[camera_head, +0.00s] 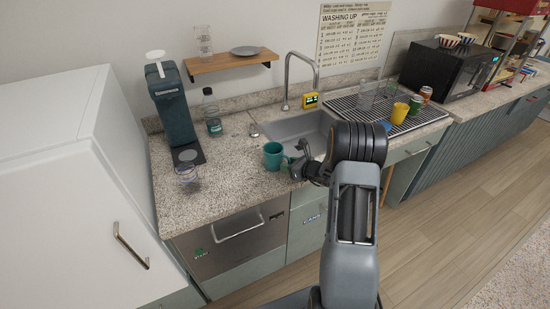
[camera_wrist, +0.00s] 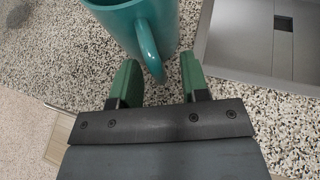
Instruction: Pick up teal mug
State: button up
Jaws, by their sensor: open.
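The teal mug (camera_head: 272,156) stands upright on the speckled counter, left of the sink's front corner. In the wrist view the mug (camera_wrist: 120,22) is at the top, with its handle (camera_wrist: 149,48) pointing toward my gripper. My gripper (camera_head: 290,164) is just right of the mug in the head view. In the wrist view its two green fingers (camera_wrist: 160,82) are apart, and the handle's lower end reaches toward the gap between them. The fingers hold nothing. I cannot tell whether they touch the handle. The mug's upper part is cut off in the wrist view.
The sink (camera_head: 300,128) lies behind and right of the mug. A glass (camera_head: 187,172), a coffee machine (camera_head: 172,110) and a dark bottle (camera_head: 211,112) stand to the left. A drying rack (camera_head: 345,103) holds glasses and cups, including a yellow cup (camera_head: 399,113). Bare counter (camera_head: 230,185) lies left of the mug.

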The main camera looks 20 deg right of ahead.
jog(key=shift+w+a+f, duration=0.1)
jog(key=shift+w, duration=0.1)
jog(key=shift+c, duration=0.2)
grip_shut()
